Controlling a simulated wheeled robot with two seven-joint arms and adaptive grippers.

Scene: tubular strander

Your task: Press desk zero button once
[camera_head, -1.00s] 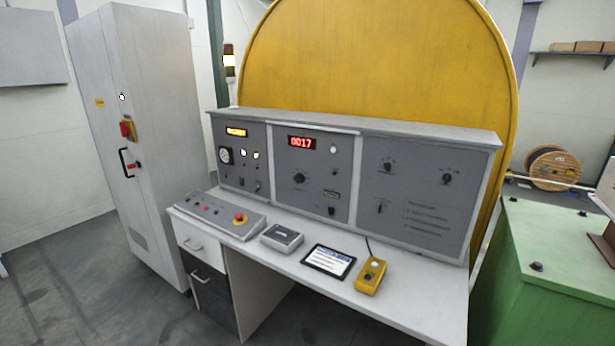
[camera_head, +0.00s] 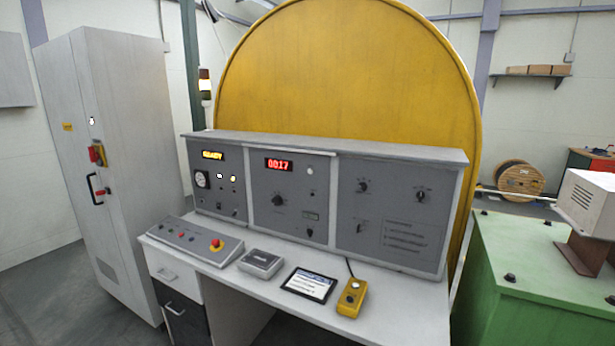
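The control desk (camera_head: 400,326) stands in front of me with a grey upright panel. A red display (camera_head: 279,164) on the middle panel reads 0017, and a yellow display (camera_head: 213,155) on the left panel reads READY. A small round white button or lamp (camera_head: 310,170) sits right of the red display; I cannot tell which control is the zero button. A sloped button box (camera_head: 190,240) with a red mushroom button (camera_head: 216,245) lies on the desk's left. A yellow handheld box (camera_head: 352,298) lies at the right. Neither of my grippers is in view.
A tall grey cabinet (camera_head: 115,160) with a red-yellow switch stands at the left. A large yellow disc-shaped guard (camera_head: 350,70) rises behind the desk. A green machine housing (camera_head: 530,275) is at the right. A tablet (camera_head: 309,284) and a grey box (camera_head: 261,263) lie on the desktop.

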